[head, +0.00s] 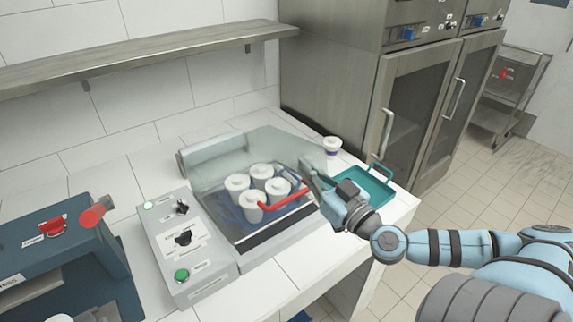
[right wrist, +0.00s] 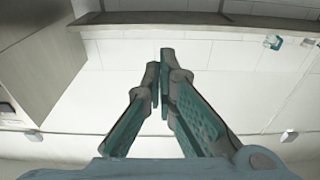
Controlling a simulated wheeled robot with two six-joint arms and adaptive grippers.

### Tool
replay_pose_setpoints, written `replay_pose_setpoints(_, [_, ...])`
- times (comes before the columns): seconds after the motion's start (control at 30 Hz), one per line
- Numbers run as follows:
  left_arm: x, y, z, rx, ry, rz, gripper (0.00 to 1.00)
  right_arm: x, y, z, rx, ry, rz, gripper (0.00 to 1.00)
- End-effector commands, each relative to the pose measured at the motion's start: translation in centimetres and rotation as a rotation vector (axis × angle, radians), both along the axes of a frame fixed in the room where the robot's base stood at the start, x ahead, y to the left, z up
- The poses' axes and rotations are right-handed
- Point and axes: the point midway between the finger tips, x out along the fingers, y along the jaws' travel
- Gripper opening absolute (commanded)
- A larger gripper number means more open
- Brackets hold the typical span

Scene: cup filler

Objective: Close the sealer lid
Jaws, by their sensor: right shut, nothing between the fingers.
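The sealer (head: 282,238) stands on the white counter, with several white lidded cups (head: 262,172) in its well. Its clear lid (head: 215,170) rises from the hinge bar at the back left and seems partly raised; its exact angle is hard to tell. A red handle bar (head: 288,195) shows in front of the cups. My right gripper (head: 305,166) is at the right side of the lid, close to the handle's right end; contact cannot be told. Its fingers are shut and empty, as the right wrist view also shows (right wrist: 160,58). My left gripper is out of view.
A grey control box (head: 185,245) with knobs and green buttons stands left of the sealer. A dark blue machine (head: 55,250) with a red lever is further left. A teal tray (head: 368,188) and a single cup (head: 332,146) are at the right, near the steel cabinet (head: 325,60).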

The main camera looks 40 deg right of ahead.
Motion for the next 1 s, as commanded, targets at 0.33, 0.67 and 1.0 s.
replay_pose_setpoints(0.33, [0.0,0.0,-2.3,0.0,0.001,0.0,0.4,6.9,-0.3,1.0,0.017,-0.01,-0.005,0.0])
replay_pose_setpoints(0.67, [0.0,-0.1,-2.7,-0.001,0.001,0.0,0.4,8.0,-0.2,-2.7,0.006,-0.002,-0.001,0.0])
replay_pose_setpoints(1.0, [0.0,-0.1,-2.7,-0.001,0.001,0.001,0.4,7.8,-0.2,-3.0,0.005,-0.003,0.0,0.0])
